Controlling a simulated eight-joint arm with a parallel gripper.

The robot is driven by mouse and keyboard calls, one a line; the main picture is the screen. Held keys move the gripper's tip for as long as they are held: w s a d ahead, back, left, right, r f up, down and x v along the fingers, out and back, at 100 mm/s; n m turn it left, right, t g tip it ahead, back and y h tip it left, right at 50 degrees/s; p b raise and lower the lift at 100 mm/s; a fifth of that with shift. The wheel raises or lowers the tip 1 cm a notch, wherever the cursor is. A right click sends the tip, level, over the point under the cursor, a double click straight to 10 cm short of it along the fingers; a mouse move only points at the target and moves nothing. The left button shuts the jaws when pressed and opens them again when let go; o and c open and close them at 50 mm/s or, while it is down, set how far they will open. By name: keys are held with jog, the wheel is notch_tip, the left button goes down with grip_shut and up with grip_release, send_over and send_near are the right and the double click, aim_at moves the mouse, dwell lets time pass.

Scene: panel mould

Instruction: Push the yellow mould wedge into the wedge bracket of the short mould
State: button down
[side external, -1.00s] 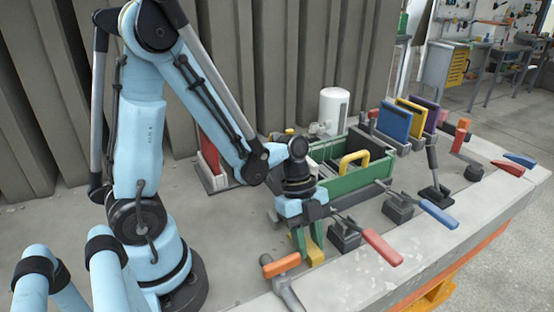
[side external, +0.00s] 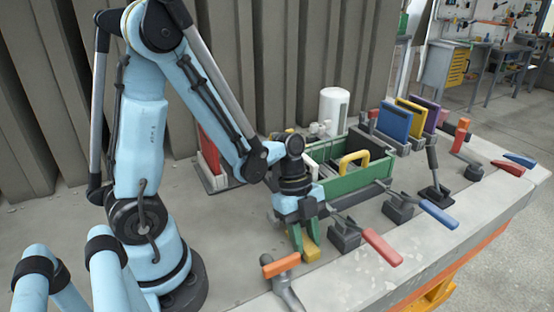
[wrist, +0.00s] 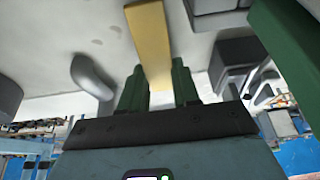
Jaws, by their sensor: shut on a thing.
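My gripper (side external: 304,246) points down at the near left of the green mould box, its green fingers shut on the yellow mould wedge (side external: 314,254). In the wrist view, the wedge (wrist: 149,38) runs up from between the fingertips (wrist: 160,88). The green-walled mould (side external: 345,188), with a yellow handle on it, stands behind and to the right of my gripper; I cannot tell whether it is the short mould. I cannot clearly make out the wedge bracket or whether the wedge touches it.
A red-handled clamp (side external: 382,247) stands just right of the wedge. An orange-handled clamp (side external: 281,265) is close in front of it on the left. A blue-handled clamp (side external: 438,214) is farther right. Blue, yellow and purple panels (side external: 395,122) stand at the back right.

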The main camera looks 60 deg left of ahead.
jog(key=shift+a, duration=0.25)
jog(key=shift+a, duration=0.3)
jog(key=shift+a, duration=0.5)
jog(key=c, duration=0.7)
grip_release()
jog(key=shift+c, duration=0.2)
jog(key=shift+a, duration=0.1)
jog(key=v, duration=1.2)
